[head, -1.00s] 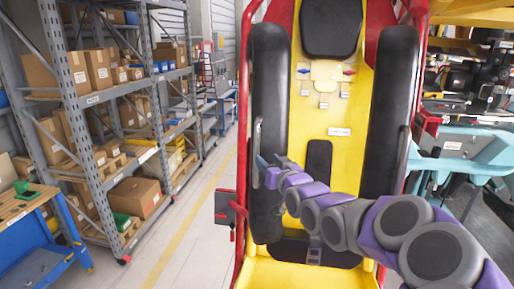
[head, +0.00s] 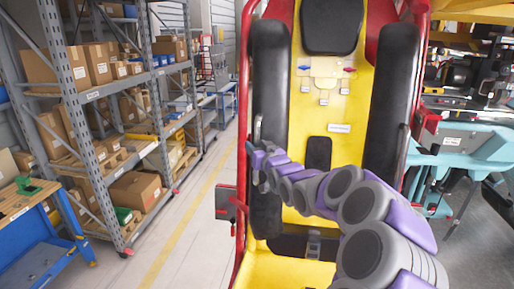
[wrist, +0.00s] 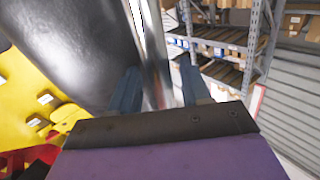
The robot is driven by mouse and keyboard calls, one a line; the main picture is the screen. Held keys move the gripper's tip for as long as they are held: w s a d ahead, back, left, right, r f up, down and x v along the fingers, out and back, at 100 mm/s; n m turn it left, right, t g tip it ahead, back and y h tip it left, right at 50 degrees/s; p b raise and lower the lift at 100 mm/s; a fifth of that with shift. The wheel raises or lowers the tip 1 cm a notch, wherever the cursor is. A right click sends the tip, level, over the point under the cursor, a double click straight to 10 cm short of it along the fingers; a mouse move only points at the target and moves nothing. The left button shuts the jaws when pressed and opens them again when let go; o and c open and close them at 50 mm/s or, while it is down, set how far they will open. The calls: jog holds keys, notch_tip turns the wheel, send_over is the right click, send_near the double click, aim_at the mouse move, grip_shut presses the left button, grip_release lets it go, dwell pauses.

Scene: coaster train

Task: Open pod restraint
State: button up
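The pod has a yellow seat (head: 345,150) with a black padded restraint on each side. The left restraint (head: 269,90) carries a thin metal handle (head: 257,130) on its outer side; the right restraint (head: 391,100) stands opposite. My gripper (head: 249,148) is at the left restraint's handle. In the wrist view, the shiny metal handle (wrist: 150,60) runs between the two blue fingers of my gripper (wrist: 160,85), beside the black pad (wrist: 75,45). The fingers look apart, with the bar between them; the lower bar is hidden behind my gripper body.
A red tubular frame (head: 241,100) edges the pod, with a dark box (head: 227,202) on its left side. Shelving with cartons (head: 135,190) and a blue workbench (head: 40,245) stand left. Teal machinery (head: 470,150) stands right. The aisle floor (head: 195,225) is clear.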

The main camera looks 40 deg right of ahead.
grip_shut()
dwell(0.5)
